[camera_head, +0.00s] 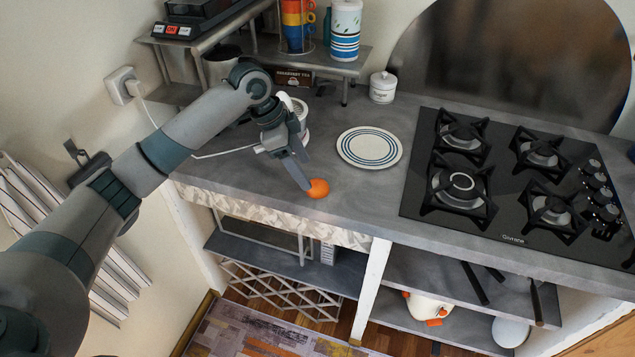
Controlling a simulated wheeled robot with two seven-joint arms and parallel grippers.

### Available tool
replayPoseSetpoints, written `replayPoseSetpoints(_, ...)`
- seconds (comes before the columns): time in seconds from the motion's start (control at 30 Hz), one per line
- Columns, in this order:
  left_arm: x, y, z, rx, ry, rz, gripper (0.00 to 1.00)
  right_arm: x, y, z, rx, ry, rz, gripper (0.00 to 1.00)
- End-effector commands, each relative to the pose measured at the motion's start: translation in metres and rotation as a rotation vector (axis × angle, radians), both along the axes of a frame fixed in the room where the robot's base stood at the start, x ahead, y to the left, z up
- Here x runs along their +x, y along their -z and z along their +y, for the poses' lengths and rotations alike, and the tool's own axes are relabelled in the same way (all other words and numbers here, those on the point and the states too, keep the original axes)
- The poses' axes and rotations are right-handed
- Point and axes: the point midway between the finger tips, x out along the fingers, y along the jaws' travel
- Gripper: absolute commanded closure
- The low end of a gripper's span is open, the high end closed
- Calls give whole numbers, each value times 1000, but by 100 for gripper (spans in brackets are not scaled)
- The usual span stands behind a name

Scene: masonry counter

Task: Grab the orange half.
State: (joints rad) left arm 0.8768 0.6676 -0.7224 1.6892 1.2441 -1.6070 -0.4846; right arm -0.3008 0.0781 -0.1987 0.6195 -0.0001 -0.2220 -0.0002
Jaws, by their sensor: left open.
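The orange half (318,189) is a small round orange piece lying on the grey counter (262,197) near its front edge. My left arm comes in from the left. My left gripper (303,178) points down and right at the counter, open, with its fingers right beside the orange half on its left. I cannot tell whether a finger touches it. The fingers overlap each other in this view, so the gap between them is hard to see. My right gripper is not in view.
A white plate with blue rings (369,148) lies just right of and behind the orange half. A black gas hob (508,211) fills the right side. A white lidded jar (383,87) and a metal shelf (345,66) with stacked cups (297,25) stand behind.

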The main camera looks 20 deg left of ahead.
Motion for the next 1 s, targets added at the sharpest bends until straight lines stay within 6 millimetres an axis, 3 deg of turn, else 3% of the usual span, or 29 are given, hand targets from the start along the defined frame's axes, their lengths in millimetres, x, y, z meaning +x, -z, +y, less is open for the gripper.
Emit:
replayPoseSetpoints(0.57,3,10,-6,0,-1,1,37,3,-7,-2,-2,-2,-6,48)
replayPoseSetpoints(1.0,12,50,-27,1,0,1,37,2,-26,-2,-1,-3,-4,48)
